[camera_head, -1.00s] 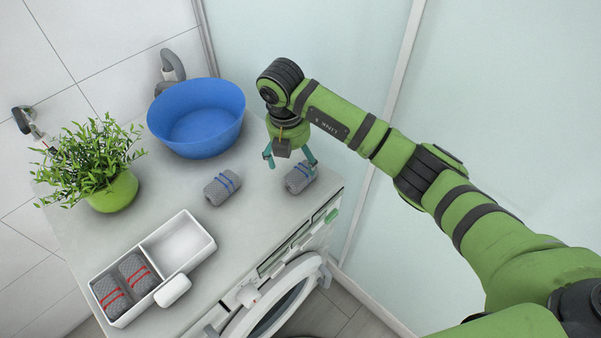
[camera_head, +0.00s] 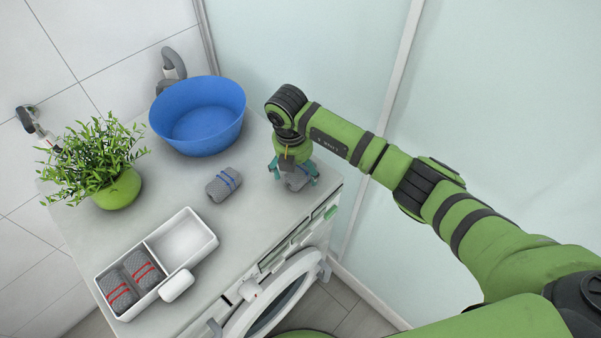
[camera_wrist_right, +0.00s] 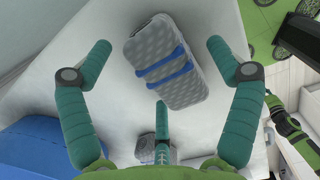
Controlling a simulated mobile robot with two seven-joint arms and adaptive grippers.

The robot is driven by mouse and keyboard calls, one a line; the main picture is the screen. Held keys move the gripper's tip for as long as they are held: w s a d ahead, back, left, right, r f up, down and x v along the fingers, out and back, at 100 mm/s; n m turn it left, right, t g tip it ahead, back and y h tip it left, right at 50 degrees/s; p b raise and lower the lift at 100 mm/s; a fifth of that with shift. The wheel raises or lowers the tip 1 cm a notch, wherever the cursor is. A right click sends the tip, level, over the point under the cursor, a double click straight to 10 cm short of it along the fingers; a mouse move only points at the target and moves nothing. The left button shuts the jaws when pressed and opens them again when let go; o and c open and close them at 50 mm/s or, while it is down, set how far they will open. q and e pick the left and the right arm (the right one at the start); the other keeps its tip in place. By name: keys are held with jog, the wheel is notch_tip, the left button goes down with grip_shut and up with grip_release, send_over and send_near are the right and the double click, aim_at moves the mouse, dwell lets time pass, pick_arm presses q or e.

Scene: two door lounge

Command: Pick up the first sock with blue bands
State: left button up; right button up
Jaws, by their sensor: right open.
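A grey rolled sock with blue bands (camera_wrist_right: 165,68) lies on the counter between the spread fingers of my right gripper (camera_wrist_right: 158,62) in the right wrist view. In the head view this sock (camera_head: 298,180) is partly hidden under my right gripper (camera_head: 294,172), which is open just above and around it. I cannot tell whether any finger touches it. A second grey sock with blue bands (camera_head: 224,185) lies to the left on the counter; part of it shows in the right wrist view (camera_wrist_right: 146,146). My left gripper is not in view.
A blue basin (camera_head: 198,122) stands at the back. A white divided box (camera_head: 205,222) holds two red-banded socks (camera_head: 143,269) in its left compartment; the right one is empty. A potted plant (camera_head: 118,190) stands at left. The counter (camera_head: 245,215) ends above the washing machine (camera_head: 275,300).

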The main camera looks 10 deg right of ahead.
jog(key=shift+f, duration=0.1)
jog(key=c, duration=1.2)
jog(key=shift+o, duration=0.2)
